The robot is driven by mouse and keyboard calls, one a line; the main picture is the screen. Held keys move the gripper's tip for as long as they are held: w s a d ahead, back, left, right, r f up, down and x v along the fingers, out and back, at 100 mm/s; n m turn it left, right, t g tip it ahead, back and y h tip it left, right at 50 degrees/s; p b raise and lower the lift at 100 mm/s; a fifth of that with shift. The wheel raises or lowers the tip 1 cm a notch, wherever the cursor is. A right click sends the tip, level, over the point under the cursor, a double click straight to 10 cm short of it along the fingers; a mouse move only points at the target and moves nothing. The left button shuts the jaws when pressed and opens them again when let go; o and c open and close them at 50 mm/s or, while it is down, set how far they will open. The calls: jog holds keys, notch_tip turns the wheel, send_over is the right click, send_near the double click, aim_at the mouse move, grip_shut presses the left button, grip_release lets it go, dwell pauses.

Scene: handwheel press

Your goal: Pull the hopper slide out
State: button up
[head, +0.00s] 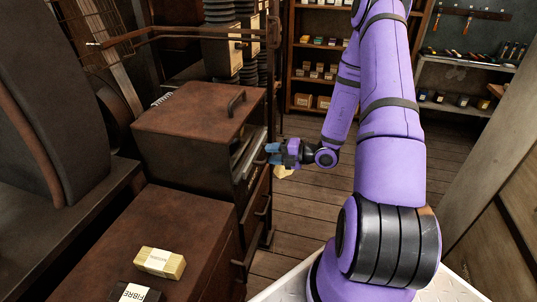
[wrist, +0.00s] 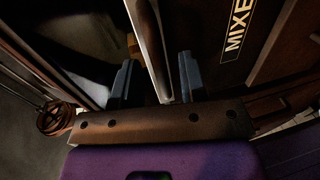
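The rusty brown hopper box (head: 195,135) stands at centre left in the head view, with a lid and a bar handle on top. Its right-hand face has light metal strips (head: 246,152); which part is the slide, I cannot tell. My gripper (head: 271,154) is just to the right of that face. In the wrist view my gripper (wrist: 157,82) has its two blue-grey fingers apart, with a pale metal bar (wrist: 148,40) running between them. Gaps show on both sides of the bar, so it is not gripped. A dark panel lettered "MIXE" (wrist: 239,25) lies to the right.
A lower brown cabinet (head: 190,230) at the front left bears a yellowish block (head: 160,262) and a dark block marked "FIBRE" (head: 137,293). Shelves (head: 312,62) with small boxes stand behind. The plank floor (head: 305,205) right of the cabinets is mostly clear.

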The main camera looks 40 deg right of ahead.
jog(key=shift+x, duration=0.85)
grip_shut()
